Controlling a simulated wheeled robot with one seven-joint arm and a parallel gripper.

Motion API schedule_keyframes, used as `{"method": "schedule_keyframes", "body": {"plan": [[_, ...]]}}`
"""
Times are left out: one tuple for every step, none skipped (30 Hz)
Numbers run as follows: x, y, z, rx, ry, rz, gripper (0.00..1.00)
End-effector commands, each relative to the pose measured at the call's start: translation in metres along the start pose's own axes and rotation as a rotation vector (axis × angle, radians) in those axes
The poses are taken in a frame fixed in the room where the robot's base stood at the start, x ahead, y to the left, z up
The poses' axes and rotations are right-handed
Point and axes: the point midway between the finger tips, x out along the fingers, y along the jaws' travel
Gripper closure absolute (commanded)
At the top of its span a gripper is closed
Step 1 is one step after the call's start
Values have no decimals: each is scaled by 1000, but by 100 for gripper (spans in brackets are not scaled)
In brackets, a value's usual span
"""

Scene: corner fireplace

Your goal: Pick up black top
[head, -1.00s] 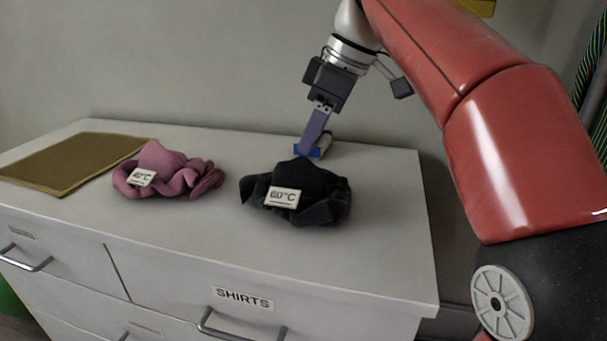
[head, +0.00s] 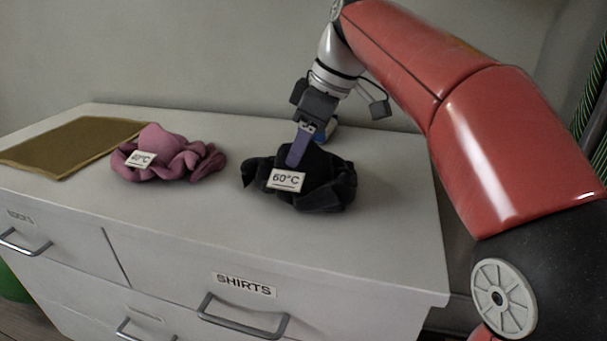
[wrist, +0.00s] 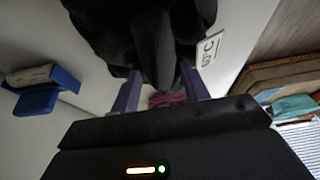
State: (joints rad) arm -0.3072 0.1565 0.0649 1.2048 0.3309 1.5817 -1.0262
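The black top (head: 325,185) lies crumpled on the white dresser top, with a "60°C" tag (head: 286,180) on its front. My gripper (head: 294,160) is at the top of the black cloth in the head view. In the wrist view, the two fingers of my gripper (wrist: 160,92) stand well apart, and the black top (wrist: 140,40) lies beyond and partly between them. The fingers look open; whether they touch the cloth is hard to tell.
A pink garment (head: 180,160) with its own tag lies left of the black one. A brown mat (head: 70,147) lies at the far left. A blue and white object (wrist: 38,88) lies behind the black top. The dresser (head: 190,230) has free room in front.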

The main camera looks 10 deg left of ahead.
Motion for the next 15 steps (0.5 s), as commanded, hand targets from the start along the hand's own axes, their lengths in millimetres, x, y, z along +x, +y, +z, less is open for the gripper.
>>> {"method": "schedule_keyframes", "body": {"plan": [[0,0,0,0,0,0,60],[0,0,0,0,0,0,64],[0,0,0,0,0,0,69],[0,0,0,0,0,0,73],[0,0,0,0,0,0,77],[0,0,0,0,0,0,82],[0,0,0,0,0,0,86],[0,0,0,0,0,0,90],[0,0,0,0,0,0,95],[0,0,0,0,0,0,99],[0,0,0,0,0,0,100],[0,0,0,0,0,0,100],[0,0,0,0,0,0,100],[0,0,0,0,0,0,100],[0,0,0,0,0,0,100]]}}
